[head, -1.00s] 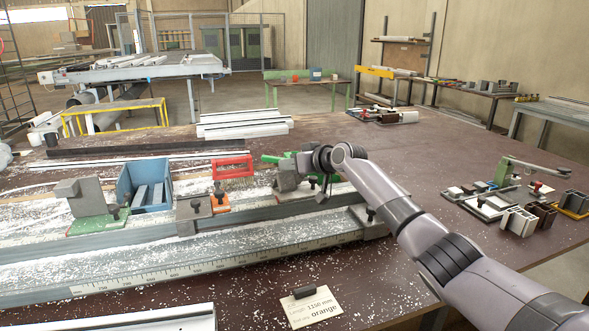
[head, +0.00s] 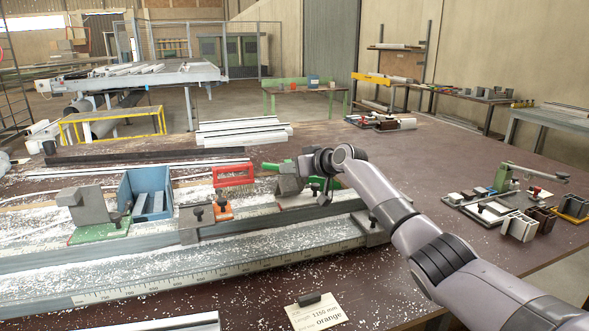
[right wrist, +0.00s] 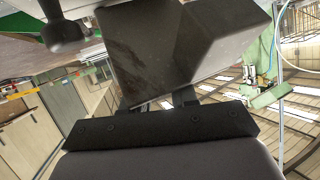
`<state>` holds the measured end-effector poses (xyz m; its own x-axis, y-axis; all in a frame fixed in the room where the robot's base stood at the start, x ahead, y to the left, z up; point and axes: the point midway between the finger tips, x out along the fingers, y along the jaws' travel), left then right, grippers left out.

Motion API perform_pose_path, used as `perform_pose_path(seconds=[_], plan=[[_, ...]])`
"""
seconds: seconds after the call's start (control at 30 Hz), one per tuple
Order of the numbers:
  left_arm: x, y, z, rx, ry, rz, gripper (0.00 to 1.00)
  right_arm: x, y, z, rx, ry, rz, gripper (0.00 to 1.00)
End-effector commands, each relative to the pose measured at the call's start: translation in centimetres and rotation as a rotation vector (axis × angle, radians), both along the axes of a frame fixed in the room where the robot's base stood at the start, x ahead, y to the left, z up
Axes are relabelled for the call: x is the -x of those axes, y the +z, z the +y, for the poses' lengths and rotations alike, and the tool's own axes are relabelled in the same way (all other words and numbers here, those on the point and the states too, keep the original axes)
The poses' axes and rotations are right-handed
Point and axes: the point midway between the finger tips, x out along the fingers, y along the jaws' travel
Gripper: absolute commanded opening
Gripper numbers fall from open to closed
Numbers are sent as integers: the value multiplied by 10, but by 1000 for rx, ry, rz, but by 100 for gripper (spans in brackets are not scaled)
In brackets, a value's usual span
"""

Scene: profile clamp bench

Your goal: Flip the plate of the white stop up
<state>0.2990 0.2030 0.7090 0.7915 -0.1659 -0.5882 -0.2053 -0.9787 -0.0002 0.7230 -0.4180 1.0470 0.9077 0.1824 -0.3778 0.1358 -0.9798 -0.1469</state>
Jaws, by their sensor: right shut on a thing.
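My right gripper (head: 304,165) is at the stop right of the orange stop in the head view. It is shut on that stop's dark grey plate (head: 289,182), which looks tilted. In the right wrist view the plate (right wrist: 165,55) fills the middle, held at the fingers. A black knob (right wrist: 66,36) and a pale strip of the stop's base (right wrist: 85,10) show beside it. The base's colour is hard to tell in the head view, being partly hidden by my wrist. My left gripper is not in view.
The orange stop (head: 222,211) and the green stop (head: 100,235) stand left along the rail. A label card (head: 318,315) lies in front. White chips cover the bench.

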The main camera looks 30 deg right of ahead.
Motion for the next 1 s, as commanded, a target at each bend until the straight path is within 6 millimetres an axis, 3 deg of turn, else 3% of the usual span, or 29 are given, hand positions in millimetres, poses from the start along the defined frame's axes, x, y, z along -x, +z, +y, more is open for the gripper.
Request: perform_pose_path(seconds=[0.03, 0.47, 0.5, 0.53, 1.0], plan=[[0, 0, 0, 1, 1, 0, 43, -4, 14, -3, 5, -14, -44, 0], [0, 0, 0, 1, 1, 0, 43, -4, 13, -2, 2, -14, -42, 0], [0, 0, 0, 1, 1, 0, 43, -4, 13, -2, 2, -14, -42, 35], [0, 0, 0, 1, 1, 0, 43, -4, 13, -2, 1, -14, -43, 44], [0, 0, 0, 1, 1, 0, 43, 2, 10, -3, -1, -12, -32, 45]])
